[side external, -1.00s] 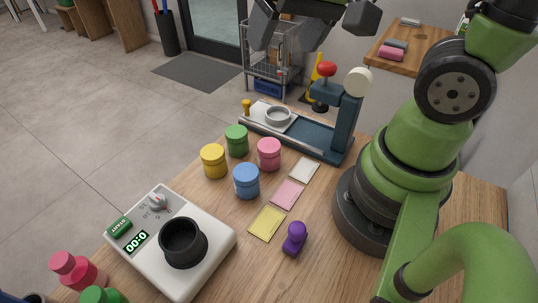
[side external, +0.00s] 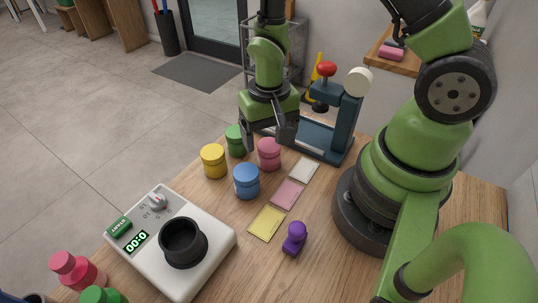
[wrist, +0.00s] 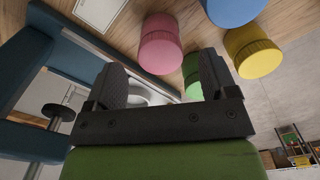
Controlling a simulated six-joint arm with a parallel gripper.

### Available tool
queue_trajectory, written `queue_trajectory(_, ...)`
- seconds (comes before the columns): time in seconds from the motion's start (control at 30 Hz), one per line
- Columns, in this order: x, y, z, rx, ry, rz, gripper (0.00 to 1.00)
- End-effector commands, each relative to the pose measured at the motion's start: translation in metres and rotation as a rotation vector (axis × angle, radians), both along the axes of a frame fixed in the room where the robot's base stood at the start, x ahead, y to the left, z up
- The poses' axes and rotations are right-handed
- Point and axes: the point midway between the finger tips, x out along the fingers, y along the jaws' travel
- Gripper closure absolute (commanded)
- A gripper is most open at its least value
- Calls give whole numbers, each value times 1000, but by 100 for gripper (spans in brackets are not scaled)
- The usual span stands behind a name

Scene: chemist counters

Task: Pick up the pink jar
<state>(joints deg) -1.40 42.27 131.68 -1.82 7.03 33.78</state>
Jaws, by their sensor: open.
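The pink jar (side external: 269,154) stands upright on the wooden counter, between the green jar (side external: 236,141) and the white card. In the wrist view the pink jar (wrist: 160,46) is just beyond the fingertips, near the middle of the gap. My gripper (side external: 265,145) is open and empty, pointing down above the green and pink jars. In the wrist view its two dark fingers (wrist: 162,70) are spread, with the green jar (wrist: 192,76) partly hidden behind the right finger. I cannot tell the exact height of the fingertips over the counter.
A blue jar (side external: 246,181) and a yellow jar (side external: 213,161) stand close in front. A blue press (side external: 342,120) is just behind. White (side external: 304,171), pink (side external: 288,194) and yellow (side external: 267,223) cards, a purple stamp (side external: 295,238) and a white machine (side external: 150,250) occupy the nearer counter.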

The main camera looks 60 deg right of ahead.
Motion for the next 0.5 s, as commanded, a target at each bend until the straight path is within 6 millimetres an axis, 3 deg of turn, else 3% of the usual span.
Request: queue_trajectory(0.5,1,-1,-53,0,1,-2,21)
